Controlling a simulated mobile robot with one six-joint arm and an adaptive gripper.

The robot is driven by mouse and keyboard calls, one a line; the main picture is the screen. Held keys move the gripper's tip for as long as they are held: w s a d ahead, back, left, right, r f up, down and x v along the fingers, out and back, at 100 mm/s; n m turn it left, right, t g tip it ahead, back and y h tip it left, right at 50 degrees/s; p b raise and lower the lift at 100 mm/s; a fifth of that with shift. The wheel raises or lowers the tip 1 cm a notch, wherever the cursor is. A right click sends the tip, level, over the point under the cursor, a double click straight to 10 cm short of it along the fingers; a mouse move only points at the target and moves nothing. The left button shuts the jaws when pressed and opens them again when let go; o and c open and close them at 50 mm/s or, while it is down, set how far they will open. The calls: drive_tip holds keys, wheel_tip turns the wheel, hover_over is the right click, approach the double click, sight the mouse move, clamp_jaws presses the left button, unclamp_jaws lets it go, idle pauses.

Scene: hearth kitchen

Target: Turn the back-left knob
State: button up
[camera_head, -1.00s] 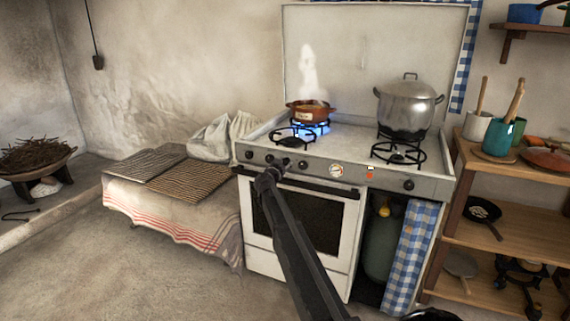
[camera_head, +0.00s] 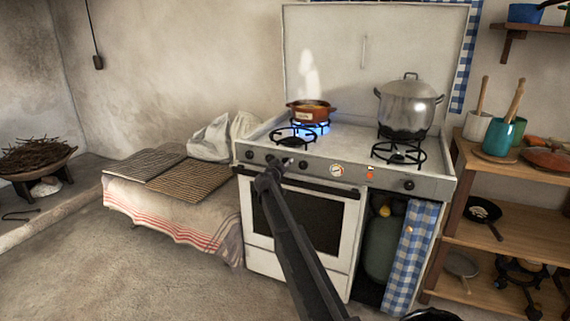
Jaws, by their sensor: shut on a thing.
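The white stove (camera_head: 340,150) stands against the wall, with a row of dark knobs along its front panel. A small orange-brown pot (camera_head: 311,107) sits on the back-left burner, where a blue flame (camera_head: 318,127) burns. My arm reaches up from below, and my gripper (camera_head: 284,163) is at the left knob group, shut on one of these knobs. The held knob is mostly hidden behind my gripper. A free knob (camera_head: 249,155) shows to the left and another knob (camera_head: 303,164) to the right.
A large lidded pot (camera_head: 408,104) stands on the back-right burner, and the front-right burner (camera_head: 398,154) is empty. The oven handle (camera_head: 300,185) runs just below the knobs. A cloth-covered bench (camera_head: 180,215) is at the left, and wooden shelves (camera_head: 500,245) are at the right.

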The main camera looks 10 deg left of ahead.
drive_tip(key=n, duration=0.4)
drive_tip(key=shift+w+a+n, duration=0.1)
drive_tip(key=shift+w+n, duration=0.05)
drive_tip(key=shift+n, duration=2.05)
drive_tip(key=o, duration=1.1)
drive_tip(key=shift+o, duration=0.2)
drive_tip(key=shift+s+f, duration=0.1)
drive_tip(key=shift+s, duration=0.1)
drive_tip(key=v, duration=1.1)
drive_tip(key=shift+s, duration=0.35)
drive_tip(key=shift+a, duration=0.15)
